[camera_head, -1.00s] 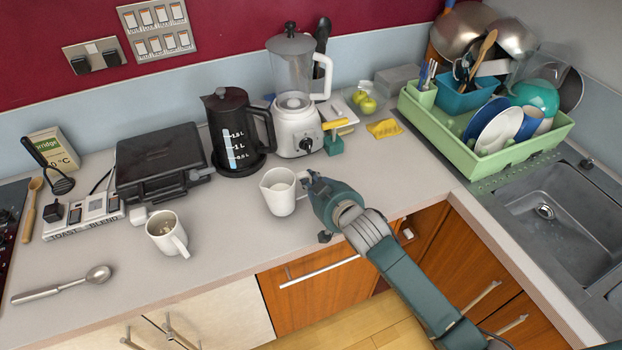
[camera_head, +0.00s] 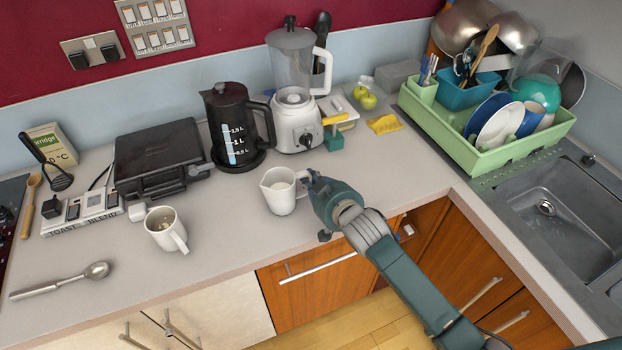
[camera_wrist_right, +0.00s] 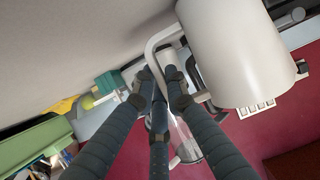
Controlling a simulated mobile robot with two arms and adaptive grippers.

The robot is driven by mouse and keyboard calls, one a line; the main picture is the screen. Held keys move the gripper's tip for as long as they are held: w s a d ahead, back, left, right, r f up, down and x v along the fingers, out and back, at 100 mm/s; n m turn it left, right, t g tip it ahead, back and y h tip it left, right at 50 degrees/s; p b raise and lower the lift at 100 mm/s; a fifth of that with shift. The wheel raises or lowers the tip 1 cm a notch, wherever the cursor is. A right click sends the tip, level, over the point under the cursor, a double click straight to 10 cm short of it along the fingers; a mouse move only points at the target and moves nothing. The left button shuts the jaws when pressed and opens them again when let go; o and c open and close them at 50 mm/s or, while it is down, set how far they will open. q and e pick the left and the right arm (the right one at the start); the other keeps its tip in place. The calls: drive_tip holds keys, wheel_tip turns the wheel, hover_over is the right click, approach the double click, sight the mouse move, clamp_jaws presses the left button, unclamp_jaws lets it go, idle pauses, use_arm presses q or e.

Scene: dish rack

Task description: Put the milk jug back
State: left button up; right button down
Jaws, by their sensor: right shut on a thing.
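The white milk jug (camera_head: 279,192) stands upright at the front of the grey counter, with its handle to the right. Its contents look pale. My right gripper (camera_head: 309,184) is shut on the jug's handle from the right. In the right wrist view the jug (camera_wrist_right: 238,50) fills the upper right, and the gripper's fingers (camera_wrist_right: 160,80) close around its handle. Whether the jug's base touches the counter is hard to tell; it looks set on it. My left gripper is not in view.
A white mug (camera_head: 166,230) stands to the left. Behind are a black kettle (camera_head: 236,125), a blender (camera_head: 296,125) and a dark grill (camera_head: 158,155). A green dish rack (camera_head: 490,160) and the sink (camera_head: 570,215) are at the right. The counter between jug and rack is clear.

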drive_tip(key=shift+f, duration=0.2)
drive_tip(key=c, duration=1.7)
unclamp_jaws()
drive_tip(key=shift+f, duration=0.15)
drive_tip(key=shift+c, duration=0.5)
drive_tip(key=c, duration=0.3)
